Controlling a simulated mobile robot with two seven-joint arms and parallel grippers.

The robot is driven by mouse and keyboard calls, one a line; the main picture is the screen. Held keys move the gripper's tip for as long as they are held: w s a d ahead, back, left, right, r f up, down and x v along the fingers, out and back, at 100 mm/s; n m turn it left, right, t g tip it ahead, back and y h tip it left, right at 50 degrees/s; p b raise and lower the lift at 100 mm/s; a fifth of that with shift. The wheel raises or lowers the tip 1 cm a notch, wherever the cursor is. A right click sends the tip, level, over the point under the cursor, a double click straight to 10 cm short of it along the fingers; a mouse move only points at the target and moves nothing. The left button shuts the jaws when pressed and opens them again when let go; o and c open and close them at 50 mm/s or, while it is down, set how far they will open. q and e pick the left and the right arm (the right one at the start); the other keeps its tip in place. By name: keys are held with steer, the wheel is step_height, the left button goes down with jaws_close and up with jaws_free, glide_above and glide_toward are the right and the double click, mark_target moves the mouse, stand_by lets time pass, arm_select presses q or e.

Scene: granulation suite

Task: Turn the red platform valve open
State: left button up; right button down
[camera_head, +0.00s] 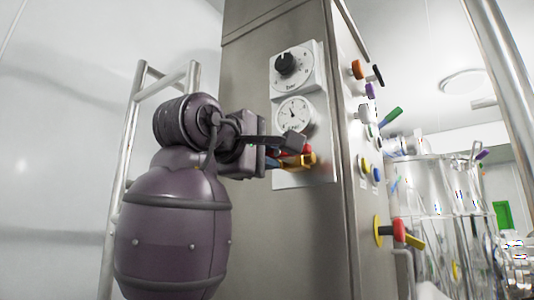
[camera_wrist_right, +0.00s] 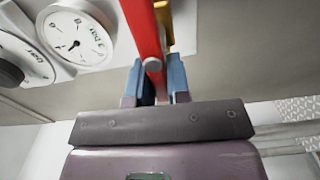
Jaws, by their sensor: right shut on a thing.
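The red valve handle (camera_wrist_right: 143,28) is a long flat bar in the right wrist view, running between the two blue fingertips. In the head view only a small red part of it (camera_head: 307,149) shows beside the gripper, on the front panel below the gauge. My right gripper (camera_head: 284,156) is shut on this handle; its fingers also show in the right wrist view (camera_wrist_right: 154,82). A yellow part (camera_head: 300,161) lies close by the handle. The valve body is mostly hidden by my gripper. My left gripper is not in view.
A black knob (camera_head: 286,63) and a round gauge (camera_head: 295,115) sit above the handle on the steel cabinet (camera_head: 245,65). The cabinet's right face carries several coloured knobs and a red-and-yellow valve (camera_head: 399,230). A metal rail (camera_head: 130,130) stands at left; steel vessels (camera_head: 440,200) stand at right.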

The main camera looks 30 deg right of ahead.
steer(key=shift+f+n, duration=0.1)
steer(key=shift+n, duration=0.2)
steer(key=c, duration=1.1)
jaws_free()
steer(key=shift+a, duration=0.1)
steer(key=b+v, duration=0.1)
steer(key=v, duration=0.9)
steer(key=shift+s+a+b, duration=0.15)
steer(key=shift+a+b, duration=0.15)
